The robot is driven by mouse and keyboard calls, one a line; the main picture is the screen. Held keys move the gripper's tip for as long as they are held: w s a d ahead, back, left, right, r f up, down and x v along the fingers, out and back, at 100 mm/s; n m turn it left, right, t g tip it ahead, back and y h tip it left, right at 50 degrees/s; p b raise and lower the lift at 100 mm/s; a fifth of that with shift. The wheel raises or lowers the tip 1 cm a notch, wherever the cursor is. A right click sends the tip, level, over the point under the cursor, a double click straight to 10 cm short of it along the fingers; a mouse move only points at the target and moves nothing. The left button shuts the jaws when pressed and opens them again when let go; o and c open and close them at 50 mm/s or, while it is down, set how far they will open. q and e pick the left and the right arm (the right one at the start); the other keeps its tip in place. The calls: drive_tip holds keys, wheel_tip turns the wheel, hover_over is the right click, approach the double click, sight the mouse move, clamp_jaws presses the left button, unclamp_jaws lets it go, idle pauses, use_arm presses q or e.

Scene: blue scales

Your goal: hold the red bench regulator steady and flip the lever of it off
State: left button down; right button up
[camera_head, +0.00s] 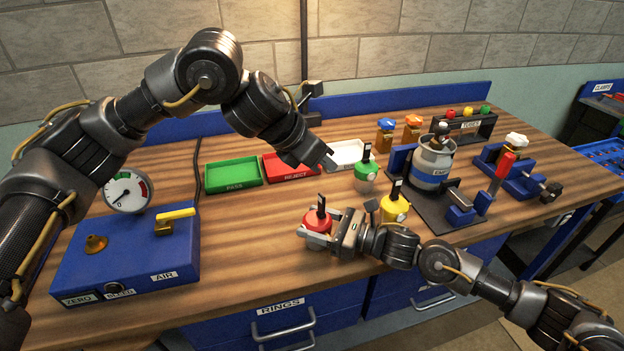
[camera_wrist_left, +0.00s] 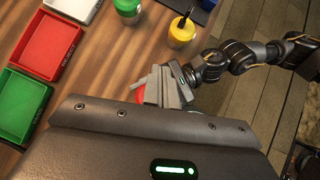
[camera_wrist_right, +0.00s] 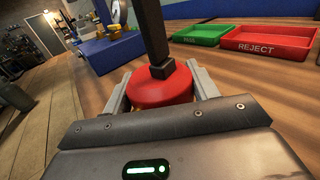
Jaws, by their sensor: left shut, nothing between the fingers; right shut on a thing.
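The red bench regulator (camera_head: 316,223) stands near the front edge of the wooden bench, with a black lever (camera_head: 321,205) upright on top. My right gripper (camera_wrist_right: 160,90) is shut on its red body, one finger on each side. The lever rises clear of those fingers in the right wrist view (camera_wrist_right: 154,35). My left gripper (camera_head: 329,163) is shut and empty, in the air above and apart from the regulator. In the left wrist view, its closed fingers (camera_wrist_left: 166,84) hide most of the red regulator (camera_wrist_left: 140,93).
A yellow regulator (camera_head: 393,209) stands close right of the red one, and a green one (camera_head: 366,172) behind. Green (camera_head: 233,186) and red (camera_head: 291,176) trays lie further back. A blue gauge box (camera_head: 130,255) occupies the left. Bare bench lies between box and regulator.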

use_arm(q)
drive_tip(key=shift+w+d+r, duration=0.2)
drive_tip(key=shift+d+r, duration=0.1)
drive_tip(key=shift+r, duration=0.15)
drive_tip(key=shift+w+d+r, duration=0.2)
drive_tip(key=shift+d+r, duration=0.1)
drive_tip(key=shift+r, duration=0.15)
use_arm(e)
drive_tip(key=o, duration=1.3)
